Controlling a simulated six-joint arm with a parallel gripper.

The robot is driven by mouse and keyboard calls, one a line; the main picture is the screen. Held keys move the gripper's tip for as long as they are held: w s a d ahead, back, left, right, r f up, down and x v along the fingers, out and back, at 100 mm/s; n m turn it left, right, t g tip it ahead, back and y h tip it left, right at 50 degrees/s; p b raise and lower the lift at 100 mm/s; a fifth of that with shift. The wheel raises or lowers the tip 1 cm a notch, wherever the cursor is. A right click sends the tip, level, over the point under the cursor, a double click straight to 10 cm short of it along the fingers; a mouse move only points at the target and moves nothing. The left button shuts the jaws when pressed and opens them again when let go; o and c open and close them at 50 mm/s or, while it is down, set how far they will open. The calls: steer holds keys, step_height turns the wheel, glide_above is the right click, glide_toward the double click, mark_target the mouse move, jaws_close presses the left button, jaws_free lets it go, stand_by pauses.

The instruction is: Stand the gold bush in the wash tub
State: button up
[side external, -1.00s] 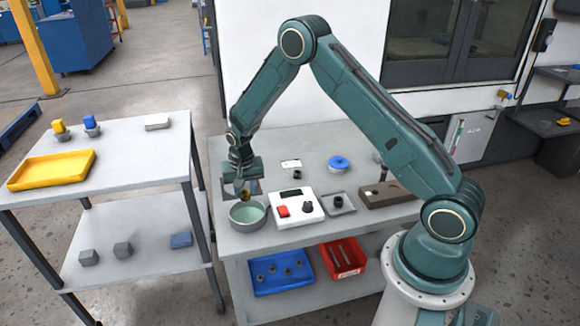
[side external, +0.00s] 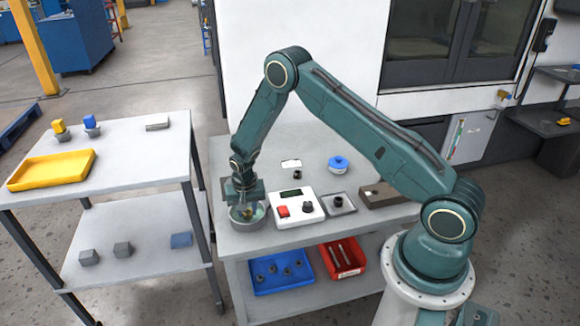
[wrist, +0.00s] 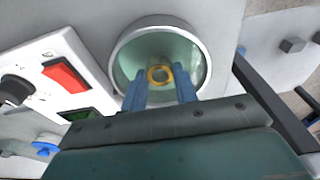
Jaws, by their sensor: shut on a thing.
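The wash tub (side external: 249,224) is a round grey metal bowl with pale green inside, at the front left of the workbench. It also shows in the wrist view (wrist: 204,52). The gold bush (wrist: 160,70) is a small ring seen from above, inside the tub's rim outline. My gripper (wrist: 160,84) is shut on it, with one blue finger on either side. In the side view my gripper (side external: 247,207) points down into the tub. I cannot tell whether the bush touches the tub floor.
A white control box (side external: 298,208) with a red switch and black knob stands close right of the tub. A grey tray (side external: 338,204) holding a dark ring, a brown block (side external: 385,194) and a blue-lidded pot (side external: 338,164) lie beyond. A side cart (side external: 125,165) stands left.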

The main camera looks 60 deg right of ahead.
steer(key=shift+f, duration=0.2)
steer(key=o, duration=1)
step_height(320, 180, up, 12)
steer(key=s+a, duration=0.1)
steer(key=shift+s+a, duration=0.15)
stand_by(0.4)
steer(key=shift+r, duration=0.1)
stand_by(0.4)
